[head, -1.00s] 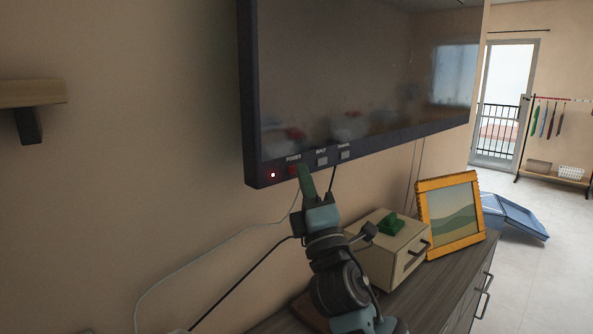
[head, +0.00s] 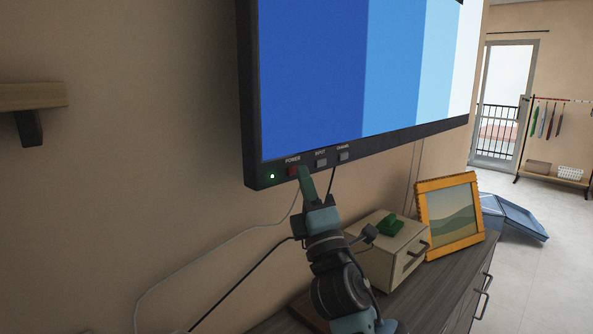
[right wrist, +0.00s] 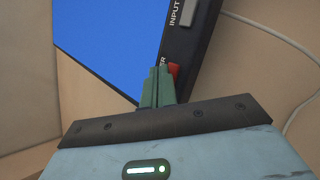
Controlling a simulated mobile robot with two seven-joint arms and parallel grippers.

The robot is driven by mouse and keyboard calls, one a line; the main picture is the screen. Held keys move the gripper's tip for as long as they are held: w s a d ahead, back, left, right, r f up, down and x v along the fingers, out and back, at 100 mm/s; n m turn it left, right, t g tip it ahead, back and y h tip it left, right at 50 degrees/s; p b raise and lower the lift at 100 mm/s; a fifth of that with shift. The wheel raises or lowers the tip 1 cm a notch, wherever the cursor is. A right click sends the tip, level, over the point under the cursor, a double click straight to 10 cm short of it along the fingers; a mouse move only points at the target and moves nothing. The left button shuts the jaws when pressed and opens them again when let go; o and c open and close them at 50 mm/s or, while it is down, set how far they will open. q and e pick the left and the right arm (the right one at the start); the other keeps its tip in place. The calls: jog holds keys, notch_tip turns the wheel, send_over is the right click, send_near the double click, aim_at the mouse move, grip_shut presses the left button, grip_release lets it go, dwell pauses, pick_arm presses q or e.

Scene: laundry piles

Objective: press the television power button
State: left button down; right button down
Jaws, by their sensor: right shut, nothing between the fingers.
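The television (head: 345,80) hangs on the wall, its screen lit with blue and pale bands. Its red power button (head: 293,171) is on the lower bezel, beside a small indicator light (head: 272,176) that glows green. My right gripper (head: 304,172) is shut and empty, its green fingertips at the power button's lower right edge. In the right wrist view the red button (right wrist: 174,70) shows just beyond the fingertips (right wrist: 160,72), which partly hide it. I cannot tell whether they touch. My left gripper is not in view.
Grey input (head: 321,162) and channel (head: 343,156) buttons sit right of the power button. Below stands a dresser (head: 440,290) with a cream box (head: 395,262) and an orange picture frame (head: 425,215). Cables hang along the wall. A shelf (head: 35,97) is at left.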

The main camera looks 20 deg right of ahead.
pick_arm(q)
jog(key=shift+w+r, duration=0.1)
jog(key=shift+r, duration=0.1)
pick_arm(e)
jog(key=shift+s+d, duration=0.1)
jog(key=shift+s, duration=0.2)
